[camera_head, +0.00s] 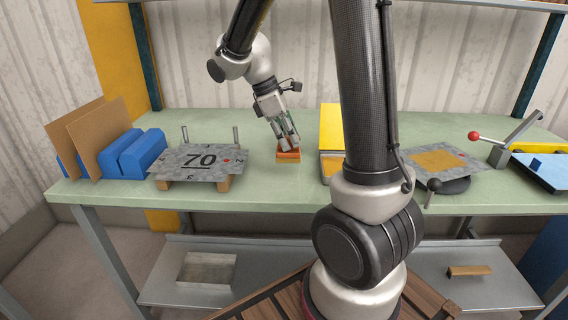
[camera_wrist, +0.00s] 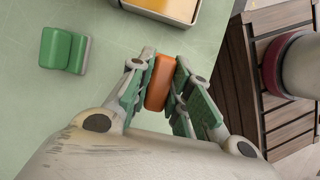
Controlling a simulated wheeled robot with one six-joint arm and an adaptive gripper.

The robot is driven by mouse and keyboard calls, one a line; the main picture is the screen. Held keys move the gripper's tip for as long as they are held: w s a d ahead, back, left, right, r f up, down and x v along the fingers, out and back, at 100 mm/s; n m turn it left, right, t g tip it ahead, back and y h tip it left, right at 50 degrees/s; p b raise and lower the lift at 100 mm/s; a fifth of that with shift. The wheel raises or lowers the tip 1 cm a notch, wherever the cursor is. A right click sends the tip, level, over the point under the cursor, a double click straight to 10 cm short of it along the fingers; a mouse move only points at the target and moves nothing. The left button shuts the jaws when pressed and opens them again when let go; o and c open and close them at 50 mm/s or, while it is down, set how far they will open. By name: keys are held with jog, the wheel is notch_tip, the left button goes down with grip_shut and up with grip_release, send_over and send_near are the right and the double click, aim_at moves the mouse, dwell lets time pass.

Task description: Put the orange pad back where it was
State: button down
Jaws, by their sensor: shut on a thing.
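The orange pad (camera_head: 288,156) is between the fingertips of my gripper (camera_head: 287,142), low over the green bench in the head view. In the wrist view the orange pad (camera_wrist: 159,82) is held between the two green-faced fingers of my gripper (camera_wrist: 160,85). My gripper is shut on it and points down at the bench. I cannot tell whether the pad touches the bench top. A green pad (camera_wrist: 63,50) lies on the bench in the wrist view, apart from the fingers; I cannot make it out in the head view.
A yellow-topped tray (camera_head: 331,128) stands right of my gripper, partly hidden by my arm. Left are a grey plate marked 70 (camera_head: 205,162) on wooden blocks, and blue blocks (camera_head: 142,153) with brown boards (camera_head: 98,138). A red-knobbed lever (camera_head: 476,136) stands right.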

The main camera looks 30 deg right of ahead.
jog(key=shift+d+f, duration=0.1)
jog(key=shift+f, duration=2.85)
jog(key=c, duration=1.3)
grip_release()
jog(key=shift+f, duration=0.1)
jog(key=v, duration=1.1)
jog(key=m+t+y, duration=0.2)
jog(key=m+t, duration=0.1)
jog(key=m, duration=0.2)
send_near(289, 156)
jog(key=s+r, duration=0.4)
jog(key=s+m+t, duration=0.1)
jog(key=s+m, duration=0.1)
jog(key=s, duration=0.1)
jog(key=s+m+t+y, duration=0.1)
jog(key=s+m, duration=0.1)
jog(key=s, duration=0.1)
jog(key=s+m+t, duration=0.2)
jog(key=s, duration=0.2)
jog(key=shift+y, duration=0.4)
